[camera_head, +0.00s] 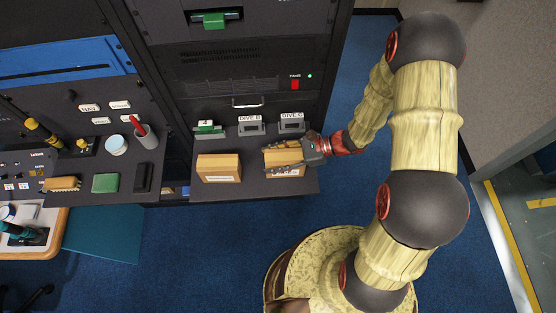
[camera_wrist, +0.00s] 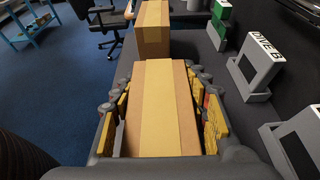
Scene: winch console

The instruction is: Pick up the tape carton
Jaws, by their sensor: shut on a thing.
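Two brown cardboard cartons are on the dark console shelf. My gripper (camera_head: 286,153) reaches in from the right and is shut on the right-hand carton (camera_head: 285,171). In the wrist view this carton (camera_wrist: 160,110) lies between my yellow-padded fingers, with a lighter tape band along its top. It is at or very near the shelf surface; I cannot tell whether it touches. The left-hand carton (camera_head: 219,168) stands apart, with a white label on its front. It also shows beyond my fingers in the wrist view (camera_wrist: 153,30). The labels are too small to read, so I cannot tell which is the tape carton.
Grey holders marked DIVE B (camera_head: 250,127) and DIVE C (camera_head: 291,123) stand just behind the cartons, with a green item (camera_head: 208,129) to their left. The shelf's front edge is close; blue floor lies beyond.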

